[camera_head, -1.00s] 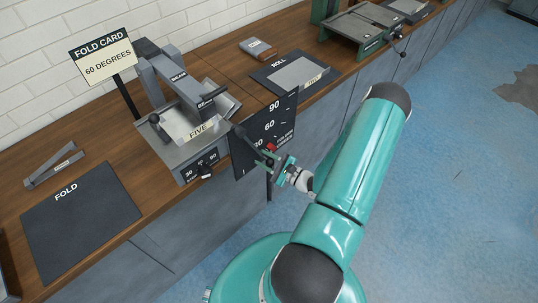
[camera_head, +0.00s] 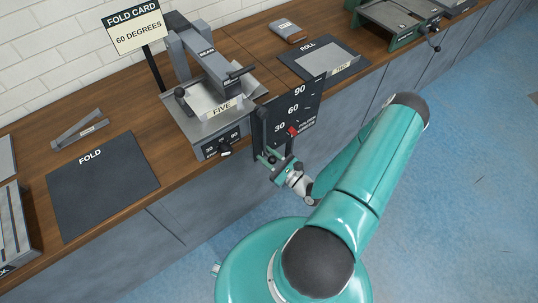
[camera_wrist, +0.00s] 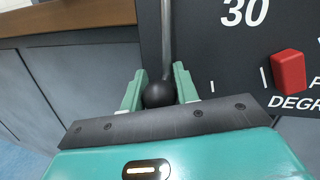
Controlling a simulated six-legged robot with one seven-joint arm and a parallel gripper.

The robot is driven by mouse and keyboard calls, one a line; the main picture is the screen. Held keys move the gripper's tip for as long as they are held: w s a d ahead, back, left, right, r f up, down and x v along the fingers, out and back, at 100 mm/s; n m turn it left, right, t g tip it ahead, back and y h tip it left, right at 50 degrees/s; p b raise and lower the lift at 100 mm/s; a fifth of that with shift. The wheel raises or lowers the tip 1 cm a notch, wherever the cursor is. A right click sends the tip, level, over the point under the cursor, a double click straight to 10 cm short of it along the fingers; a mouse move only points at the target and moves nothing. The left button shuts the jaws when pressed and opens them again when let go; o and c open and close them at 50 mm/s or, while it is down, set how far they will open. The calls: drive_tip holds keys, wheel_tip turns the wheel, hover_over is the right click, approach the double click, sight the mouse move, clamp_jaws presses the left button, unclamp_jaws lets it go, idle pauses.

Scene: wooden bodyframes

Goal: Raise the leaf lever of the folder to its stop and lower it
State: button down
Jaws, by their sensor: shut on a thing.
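The folder (camera_head: 208,133) stands on the bench with its beam (camera_head: 205,55) over a light sheet marked FIVE. On its right side is a dark degree plate (camera_head: 305,98) marked 30, 60 and 90, with a red marker (camera_head: 292,130) below and right of the 30. The marker also shows in the wrist view (camera_wrist: 289,70). My gripper (camera_head: 270,156) is at the plate's lower left. In the wrist view its two green fingers (camera_wrist: 158,88) are shut on the leaf lever's black ball knob (camera_wrist: 157,95). The lever's grey rod (camera_wrist: 167,42) runs nearly straight up from the knob.
A fold card (camera_head: 135,27) reading 60 DEGREES stands behind the folder. A dark FOLD mat (camera_head: 100,190) lies left. A ROLL mat (camera_head: 300,66) with a sheet and a green machine (camera_head: 395,22) are farther right. Open blue floor (camera_head: 460,190) lies in front of the bench.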

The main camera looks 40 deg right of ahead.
drive_tip(key=shift+a, duration=0.35)
drive_tip(key=c, duration=1.1)
unclamp_jaws()
drive_tip(key=shift+d, duration=0.1)
drive_tip(key=shift+s+d, duration=0.1)
drive_tip(key=shift+s, duration=0.05)
drive_tip(key=shift+s+d, duration=0.1)
drive_tip(key=shift+s, duration=0.2)
drive_tip(key=v, duration=1.3)
drive_tip(key=shift+f, duration=0.1)
